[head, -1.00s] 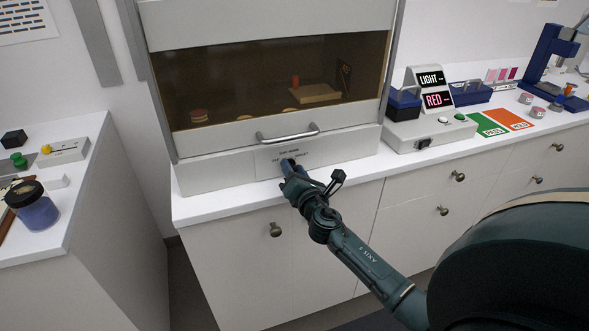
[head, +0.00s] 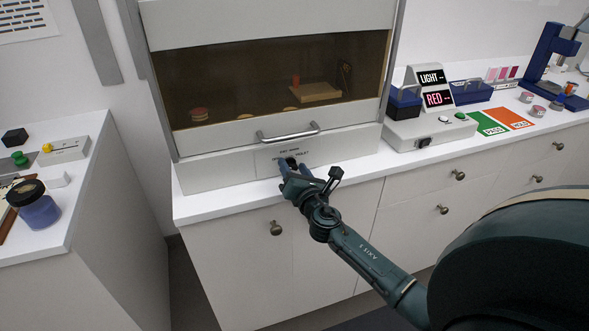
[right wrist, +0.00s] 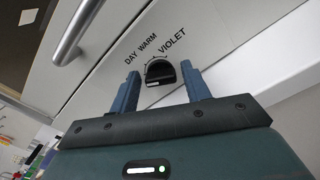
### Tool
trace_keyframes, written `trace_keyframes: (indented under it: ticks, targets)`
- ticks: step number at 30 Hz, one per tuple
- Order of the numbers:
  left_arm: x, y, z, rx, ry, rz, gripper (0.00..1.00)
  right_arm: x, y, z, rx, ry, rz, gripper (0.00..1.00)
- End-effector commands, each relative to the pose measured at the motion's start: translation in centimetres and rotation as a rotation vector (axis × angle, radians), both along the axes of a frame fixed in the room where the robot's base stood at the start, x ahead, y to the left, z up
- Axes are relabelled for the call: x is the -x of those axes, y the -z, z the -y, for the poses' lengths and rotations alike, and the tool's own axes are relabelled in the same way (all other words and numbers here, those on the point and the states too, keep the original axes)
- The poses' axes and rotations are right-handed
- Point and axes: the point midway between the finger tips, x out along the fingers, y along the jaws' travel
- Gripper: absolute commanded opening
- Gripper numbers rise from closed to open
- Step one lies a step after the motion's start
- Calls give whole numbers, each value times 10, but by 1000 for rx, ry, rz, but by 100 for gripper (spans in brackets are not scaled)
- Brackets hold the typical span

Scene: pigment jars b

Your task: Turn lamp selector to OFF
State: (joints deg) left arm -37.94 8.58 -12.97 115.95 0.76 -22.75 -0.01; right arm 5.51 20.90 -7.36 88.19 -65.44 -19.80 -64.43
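The lamp selector is a black knob (right wrist: 160,71) on the pale front panel below the cabinet window; in the head view it (head: 291,161) is partly covered by my gripper. The labels DAY, WARM and VIOLET show around it in the right wrist view. No OFF label is readable, and I cannot tell which label the knob points to. My right gripper (right wrist: 159,80) is open, with one blue finger on each side of the knob and visible gaps between. In the head view the right gripper (head: 292,168) is at the panel. My left gripper is not in view.
A metal bar handle (head: 288,132) is just above the selector. The white counter edge (head: 235,208) runs below the panel. To the right stands a box with LIGHT and RED signs (head: 436,90). A jar (head: 35,207) stands on the left counter.

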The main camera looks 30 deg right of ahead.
Motion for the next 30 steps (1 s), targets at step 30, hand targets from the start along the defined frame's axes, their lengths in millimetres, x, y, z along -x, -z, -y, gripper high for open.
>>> trace_keyframes:
  ticks: [30]
  targets:
    - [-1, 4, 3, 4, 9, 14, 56, 113, 2, -27, -2, 0, -2, 56]
